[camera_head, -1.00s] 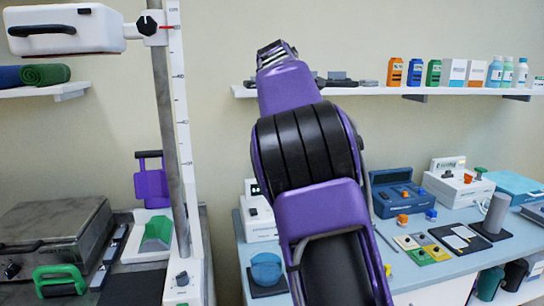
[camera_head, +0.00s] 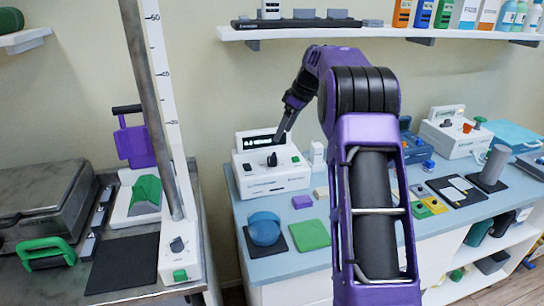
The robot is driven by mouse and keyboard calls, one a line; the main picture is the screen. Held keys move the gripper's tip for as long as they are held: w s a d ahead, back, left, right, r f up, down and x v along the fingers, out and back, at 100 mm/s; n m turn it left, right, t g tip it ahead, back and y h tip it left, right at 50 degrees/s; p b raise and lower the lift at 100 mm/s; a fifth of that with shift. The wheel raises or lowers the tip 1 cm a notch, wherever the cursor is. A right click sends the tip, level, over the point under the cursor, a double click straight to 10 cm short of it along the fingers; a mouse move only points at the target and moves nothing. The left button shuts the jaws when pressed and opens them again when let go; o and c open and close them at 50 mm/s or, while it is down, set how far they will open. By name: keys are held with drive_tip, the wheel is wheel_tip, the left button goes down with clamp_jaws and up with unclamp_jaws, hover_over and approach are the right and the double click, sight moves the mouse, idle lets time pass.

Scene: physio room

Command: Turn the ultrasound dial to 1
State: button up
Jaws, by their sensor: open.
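A white device (camera_head: 262,181) with a dark display and a black dial (camera_head: 272,159) on its sloped front stands at the back left of the blue-topped counter. It looks like the ultrasound unit, but its lettering and the dial's number are too small to read. A green button sits to the right of the dial. My gripper (camera_head: 279,138) points down just above and behind the dial, in front of the display. It is open, holds nothing and appears apart from the dial.
A blue bowl-like item (camera_head: 264,229) and a green pad (camera_head: 310,236) lie in front of the device. Another white device (camera_head: 454,133) stands farther right. A shelf (camera_head: 390,36) hangs above. A metal scale post (camera_head: 160,110) rises at left.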

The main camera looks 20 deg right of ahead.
sight(272, 154)
drive_tip(key=x, duration=1.1)
drive_tip(key=shift+w+f, duration=0.1)
drive_tip(key=shift+f, duration=0.1)
clamp_jaws()
